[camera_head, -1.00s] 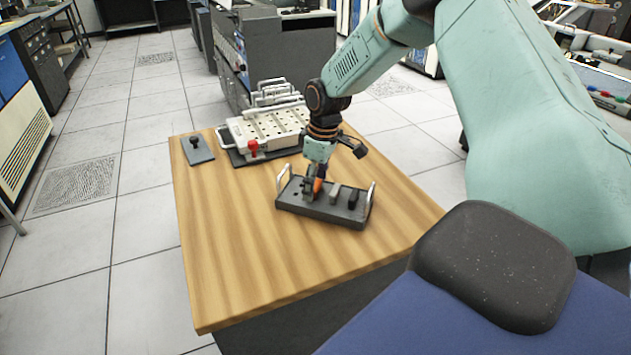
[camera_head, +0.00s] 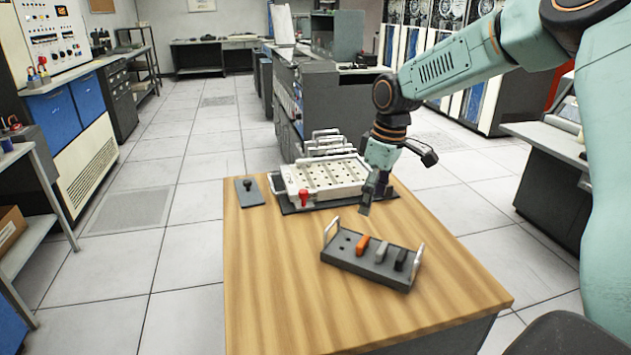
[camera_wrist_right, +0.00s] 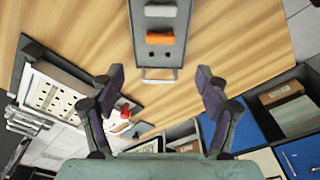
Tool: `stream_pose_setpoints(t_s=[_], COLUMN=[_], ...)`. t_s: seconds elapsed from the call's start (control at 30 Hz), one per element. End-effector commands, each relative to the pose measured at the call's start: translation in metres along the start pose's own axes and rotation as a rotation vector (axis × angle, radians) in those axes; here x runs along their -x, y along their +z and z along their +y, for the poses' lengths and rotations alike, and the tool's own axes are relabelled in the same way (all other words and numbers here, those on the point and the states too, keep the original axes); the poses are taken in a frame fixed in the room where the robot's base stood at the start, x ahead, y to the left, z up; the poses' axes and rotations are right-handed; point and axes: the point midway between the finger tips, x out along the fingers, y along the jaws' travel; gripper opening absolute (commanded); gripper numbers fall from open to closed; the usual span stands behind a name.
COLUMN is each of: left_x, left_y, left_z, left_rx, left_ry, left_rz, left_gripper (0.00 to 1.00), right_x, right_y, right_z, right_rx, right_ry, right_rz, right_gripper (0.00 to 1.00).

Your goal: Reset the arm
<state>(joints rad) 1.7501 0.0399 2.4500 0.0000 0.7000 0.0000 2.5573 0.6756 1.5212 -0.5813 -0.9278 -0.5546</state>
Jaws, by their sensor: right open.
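My right gripper (camera_head: 373,192) is raised above the wooden table, just behind the dark tool tray. In the right wrist view its two fingers (camera_wrist_right: 156,88) are spread apart with nothing between them. The dark tray (camera_head: 345,262) has a white handle at each end. It holds an orange block (camera_head: 362,245), a grey block (camera_head: 381,252) and a black block (camera_head: 400,259). In the right wrist view the orange block (camera_wrist_right: 159,37) sits beside two empty holes. My left gripper does not show.
A white perforated panel (camera_head: 325,178) with a red knob (camera_head: 304,196) lies at the table's back. A small grey plate with a black knob (camera_head: 249,191) lies to its left. The table's front left (camera_head: 270,300) is clear. A grey machine (camera_head: 330,105) stands behind.

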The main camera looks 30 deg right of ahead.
Motion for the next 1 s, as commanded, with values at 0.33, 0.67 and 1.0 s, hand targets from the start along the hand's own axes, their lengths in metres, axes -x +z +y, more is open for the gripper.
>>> stream_pose_setpoints(t_s=[0.33,0.67,1.0], left_x=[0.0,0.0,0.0], left_y=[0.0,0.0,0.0], left_z=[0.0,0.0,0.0], left_rx=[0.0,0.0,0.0], left_ry=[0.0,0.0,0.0], left_rz=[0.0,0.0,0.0], left_gripper=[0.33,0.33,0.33], right_x=[-0.004,-0.054,-0.106], right_y=[0.0,0.001,0.0], right_z=[0.0,0.0,0.0], right_rx=[0.0,0.0,0.0], right_ry=[-0.001,-0.002,-0.001], right_rz=[-0.001,-0.005,-0.003], right_gripper=[0.75,0.75,0.75])
